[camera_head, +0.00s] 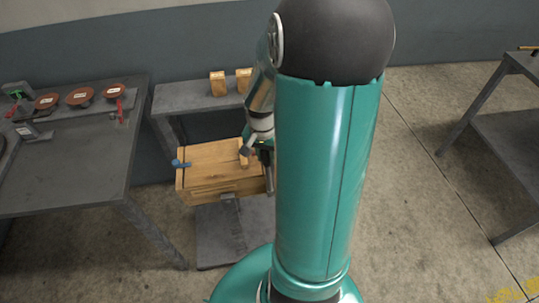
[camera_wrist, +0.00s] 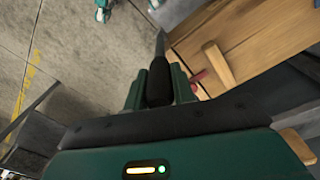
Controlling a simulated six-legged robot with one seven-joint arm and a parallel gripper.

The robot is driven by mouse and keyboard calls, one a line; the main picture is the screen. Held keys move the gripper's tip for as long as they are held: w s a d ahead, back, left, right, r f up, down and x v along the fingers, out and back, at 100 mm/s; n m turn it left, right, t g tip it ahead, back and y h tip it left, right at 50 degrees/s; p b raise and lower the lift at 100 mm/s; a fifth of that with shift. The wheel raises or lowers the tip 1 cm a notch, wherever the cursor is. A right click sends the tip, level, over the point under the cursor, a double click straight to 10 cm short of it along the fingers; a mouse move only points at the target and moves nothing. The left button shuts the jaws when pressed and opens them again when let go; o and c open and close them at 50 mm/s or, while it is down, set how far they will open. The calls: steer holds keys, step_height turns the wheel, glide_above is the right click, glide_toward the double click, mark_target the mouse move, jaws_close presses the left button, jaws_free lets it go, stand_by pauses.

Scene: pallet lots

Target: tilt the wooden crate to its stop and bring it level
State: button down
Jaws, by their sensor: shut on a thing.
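The wooden crate (camera_head: 207,157) sits on a low grey stand (camera_head: 215,222) in the head view, left of my arm. It looks close to level, but a slight tilt is hard to judge. In the wrist view the crate (camera_wrist: 250,22) fills the upper right, with a pale wooden bar (camera_wrist: 218,66) on it. My gripper (camera_head: 264,152) is at the crate's right end, partly hidden by my arm. In the wrist view my gripper (camera_wrist: 157,88) is shut around a dark grip (camera_wrist: 159,80) beside the crate. How that grip joins the crate is hidden.
A blue handle (camera_head: 181,164) sticks out at the crate's left end. A grey table (camera_head: 75,165) with reddish discs (camera_head: 80,97) stands left. A bench (camera_head: 190,97) with small wooden blocks (camera_head: 217,83) stands behind. Another table (camera_head: 515,150) is far right; open floor lies between.

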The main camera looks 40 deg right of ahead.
steer(key=w+a+r+g+h, duration=0.3)
steer(key=w+a, duration=0.4)
steer(key=a, duration=0.4)
steer(key=shift+w+r+h, duration=0.25)
steer(key=shift+r+h, duration=0.25)
steer(key=shift+h, duration=0.6)
steer(key=shift+w+a, duration=0.15)
steer(key=shift+a, duration=0.05)
steer(key=c, duration=1.2)
jaws_free()
steer(key=shift+o, duration=0.2)
steer(key=v, duration=1.3)
steer(key=shift+w+r, duration=0.2)
steer(key=shift+r, duration=0.1)
steer(key=shift+a, duration=0.1)
